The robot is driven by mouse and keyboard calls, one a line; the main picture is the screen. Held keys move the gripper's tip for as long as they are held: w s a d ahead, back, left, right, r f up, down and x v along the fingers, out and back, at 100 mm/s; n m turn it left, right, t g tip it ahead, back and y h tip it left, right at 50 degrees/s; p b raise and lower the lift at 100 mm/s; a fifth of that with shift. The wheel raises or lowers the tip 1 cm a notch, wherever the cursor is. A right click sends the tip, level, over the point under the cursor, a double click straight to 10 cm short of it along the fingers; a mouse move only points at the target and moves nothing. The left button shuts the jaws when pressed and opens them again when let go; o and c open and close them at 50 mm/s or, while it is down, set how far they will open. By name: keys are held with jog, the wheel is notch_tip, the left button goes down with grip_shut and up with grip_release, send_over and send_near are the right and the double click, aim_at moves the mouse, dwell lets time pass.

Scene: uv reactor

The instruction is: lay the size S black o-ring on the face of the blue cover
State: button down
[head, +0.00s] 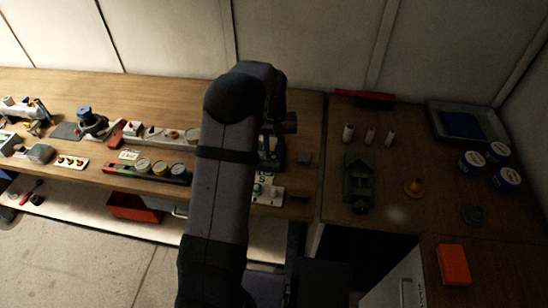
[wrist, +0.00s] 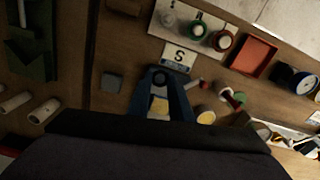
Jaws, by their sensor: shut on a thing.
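My gripper (wrist: 160,75) points down over the wooden bench in the wrist view. Its blue fingers come together at the tips. In the head view my gripper (head: 270,155) is partly hidden by my arm. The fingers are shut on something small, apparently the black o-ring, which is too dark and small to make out. A blue-topped round thing (head: 84,112), possibly the blue cover, stands at the left of the bench in the head view. Its face is not clear.
A small grey block (wrist: 112,82) lies beside the fingers. On the right bench stand several blue-and-white tubs (head: 471,161), a grey tray (head: 438,122), an orange-red box (head: 453,264) and a dark green fixture (head: 358,180).

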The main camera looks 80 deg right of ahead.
jog(key=d+m, duration=0.1)
jog(key=m, duration=0.2)
jog(key=d+m+p, duration=0.1)
jog(key=m, duration=0.1)
jog(key=shift+w+d+r+m, duration=0.3)
jog(key=shift+w+r, duration=0.05)
jog(key=shift+r, duration=0.05)
jog(key=m, duration=0.1)
jog(key=d+m, duration=0.1)
jog(key=m, duration=0.1)
jog(key=d+m+p, duration=0.1)
jog(key=m, duration=0.1)
jog(key=shift+w+r, duration=0.25)
jog(key=shift+w, duration=0.15)
jog(key=m, duration=0.1)
jog(key=d+m, duration=0.1)
jog(key=m, duration=0.1)
jog(key=d+m, duration=0.1)
jog(key=shift+w+r+m+p, duration=0.25)
jog(key=shift+w+m+p, duration=0.1)
jog(key=shift+m, duration=0.05)
jog(key=m, duration=0.1)
jog(key=d+m, duration=0.1)
jog(key=m, duration=0.2)
jog(key=shift+w+d+r+m+p, duration=0.15)
jog(key=shift+w+d+m+p, duration=0.05)
jog(key=shift+w+m+p, duration=0.2)
jog(key=shift+f, duration=0.2)
jog(key=shift+f+b, duration=2)
jog(key=shift+f, duration=0.65)
